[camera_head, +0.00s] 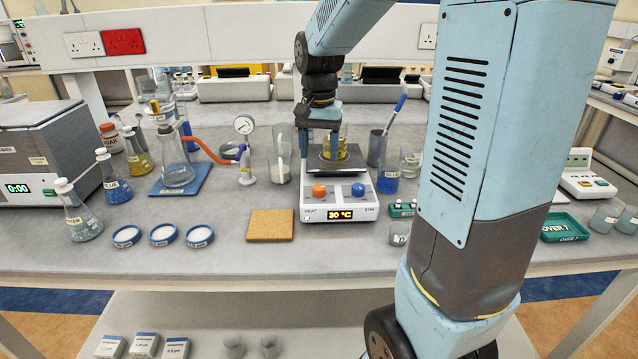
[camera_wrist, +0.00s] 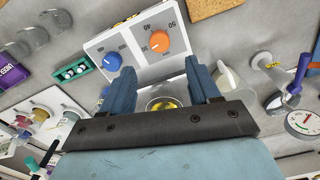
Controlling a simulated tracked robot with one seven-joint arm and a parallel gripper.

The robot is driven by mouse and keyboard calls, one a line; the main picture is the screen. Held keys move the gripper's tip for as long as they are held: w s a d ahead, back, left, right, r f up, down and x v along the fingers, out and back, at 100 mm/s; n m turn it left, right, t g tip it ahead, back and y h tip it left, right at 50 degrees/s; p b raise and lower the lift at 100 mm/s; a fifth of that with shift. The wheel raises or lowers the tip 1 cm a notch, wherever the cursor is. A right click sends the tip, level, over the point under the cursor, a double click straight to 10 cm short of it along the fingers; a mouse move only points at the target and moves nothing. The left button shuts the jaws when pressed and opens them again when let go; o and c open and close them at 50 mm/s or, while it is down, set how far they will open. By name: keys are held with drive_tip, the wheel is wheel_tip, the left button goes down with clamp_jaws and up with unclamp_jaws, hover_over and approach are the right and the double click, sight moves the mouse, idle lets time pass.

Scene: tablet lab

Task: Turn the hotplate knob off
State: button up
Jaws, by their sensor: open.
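The white hotplate (camera_head: 340,212) stands at the middle of the bench with a lit display reading 30 °C. Its front has an orange knob (camera_head: 319,190) on the left and a blue knob (camera_head: 358,190) on the right. In the wrist view the orange knob (camera_wrist: 159,41) shows beside printed numbers, and the blue knob (camera_wrist: 112,61) is near a fingertip. My gripper (camera_head: 321,146) is open, pointing down over the hotplate's plate, behind the knobs. A beaker with yellow liquid (camera_head: 337,156) stands on the plate; whether the fingers touch it, I cannot tell.
A cork mat (camera_head: 270,225) lies left of the hotplate. A glass cylinder (camera_head: 279,166) and a pressure gauge (camera_head: 244,126) stand behind it. A blue-liquid beaker (camera_head: 388,180) and a green tube rack (camera_head: 402,209) are close on the right. The bench in front is mostly clear.

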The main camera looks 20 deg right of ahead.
sight(319, 187)
wheel_tip(319, 187, down, 10)
drive_tip(key=shift+r, duration=0.2)
idle(0.3)
drive_tip(key=c, duration=1)
